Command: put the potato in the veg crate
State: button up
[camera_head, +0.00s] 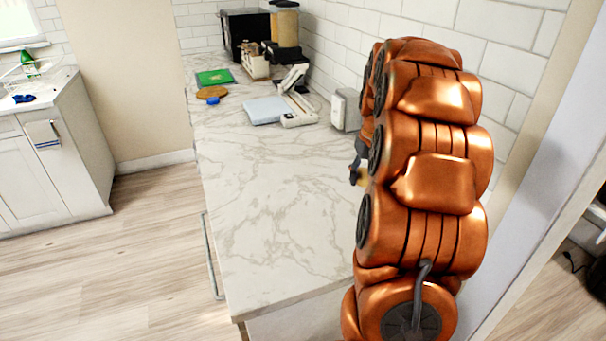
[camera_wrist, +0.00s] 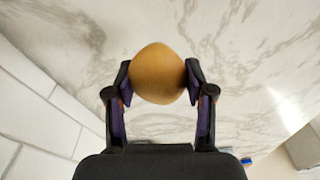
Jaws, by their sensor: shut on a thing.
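A brown-yellow rounded potato (camera_wrist: 158,73) is between the two fingers of my gripper (camera_wrist: 158,82) in the wrist view. The fingers touch it on both sides, and my gripper is shut on it. Marble-patterned worktop shows behind it. In the head view my gripper (camera_head: 357,172) is mostly hidden behind my orange arm, and a small pale-yellow bit of the potato (camera_head: 363,176) shows beside it, over the right side of the worktop. I see no veg crate that I can make out in either view.
The marble worktop (camera_head: 275,215) is clear at its front and middle. A tiled wall (camera_head: 505,60) bounds the right side.

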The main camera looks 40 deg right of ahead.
jog(key=p, duration=0.4)
send_over(308, 189)
jog(key=shift+s+f, duration=0.3)
jog(key=shift+f, duration=0.35)
jog(key=shift+w+a+f, duration=0.1)
jog(key=shift+w+a, duration=0.1)
jog(key=shift+f+p, duration=0.75)
jog(key=shift+f, duration=1)
jog(key=shift+f, duration=0.15)
jog(key=o, duration=1.2)
jog(key=shift+o, duration=0.2)
jog(key=shift+d, duration=0.1)
